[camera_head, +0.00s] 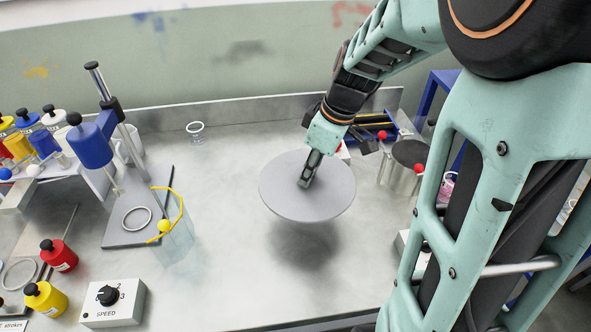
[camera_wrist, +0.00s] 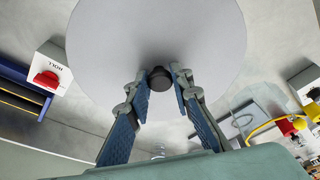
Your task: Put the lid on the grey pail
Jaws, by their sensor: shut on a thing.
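A large flat grey disc-shaped lid (camera_head: 325,200) hangs above the bench, with its shadow on the steel below. My gripper (camera_head: 306,180) is shut on the dark knob (camera_wrist: 160,78) at the lid's middle. In the wrist view the lid (camera_wrist: 160,30) fills the upper middle, with my gripper's fingertips (camera_wrist: 161,77) on both sides of the knob. No pail clearly reads as grey. A see-through pail (camera_head: 174,240) with a yellow handle stands left of the lid.
A stand with a blue cylinder (camera_head: 90,145) rises at the left near several paint bottles. A white SPEED box (camera_head: 113,303) sits at the front left. A small clear cup (camera_head: 196,132) stands at the back. The steel bench is clear around the lid's shadow.

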